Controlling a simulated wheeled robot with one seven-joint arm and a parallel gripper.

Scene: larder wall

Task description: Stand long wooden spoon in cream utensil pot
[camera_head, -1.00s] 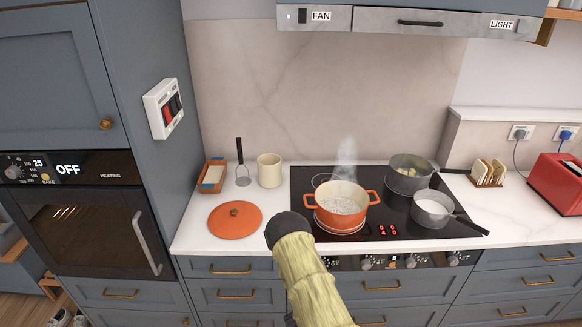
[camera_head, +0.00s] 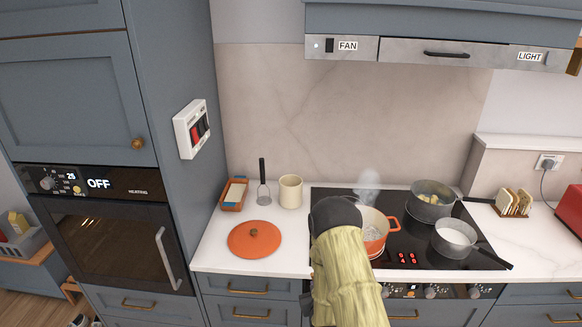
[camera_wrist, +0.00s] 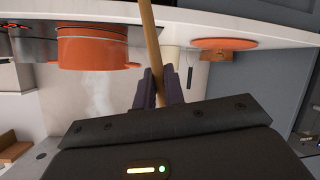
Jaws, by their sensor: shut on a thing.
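The cream utensil pot (camera_head: 290,192) stands upright on the white counter, left of the hob. It shows partly behind the spoon in the upside-down wrist view (camera_wrist: 171,55). The long wooden spoon (camera_wrist: 150,42) appears as a thin wooden shaft between my fingers; its ends are out of sight. My gripper (camera_wrist: 157,84) is shut on the shaft. In the head view my arm hides the gripper and the spoon, and it covers the left part of the orange pot. The spoon is apart from the cream pot's opening, as far as I can see.
An orange pot (camera_head: 374,232) steams on the black hob (camera_head: 400,222), with two grey pans (camera_head: 431,196) (camera_head: 455,235) to its right. Bare counter lies in front.

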